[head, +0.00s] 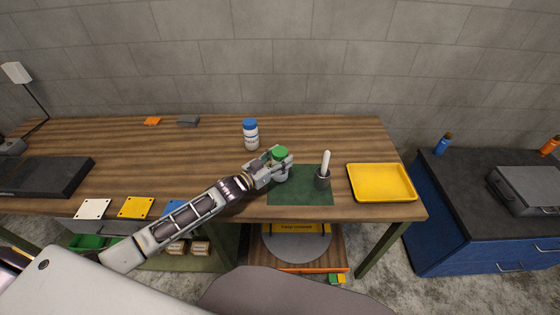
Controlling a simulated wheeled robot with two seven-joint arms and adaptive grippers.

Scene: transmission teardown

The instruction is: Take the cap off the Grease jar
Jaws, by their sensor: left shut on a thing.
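A jar with a green cap (280,153) stands at the left back edge of the green mat (305,196); I take it for the Grease jar. My left gripper (284,162) reaches it from the left and is shut on it near the cap. The gripper's fingers hide much of the jar, and I cannot tell whether they hold the cap or the body. The cap appears to sit on the jar. My right gripper is not in view.
A white bottle with a blue cap (251,134) stands behind the gripper. A dark cup with a white-handled tool (323,177) stands on the mat's right part. A yellow tray (381,183) lies at the table's right end. The table's back middle is clear.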

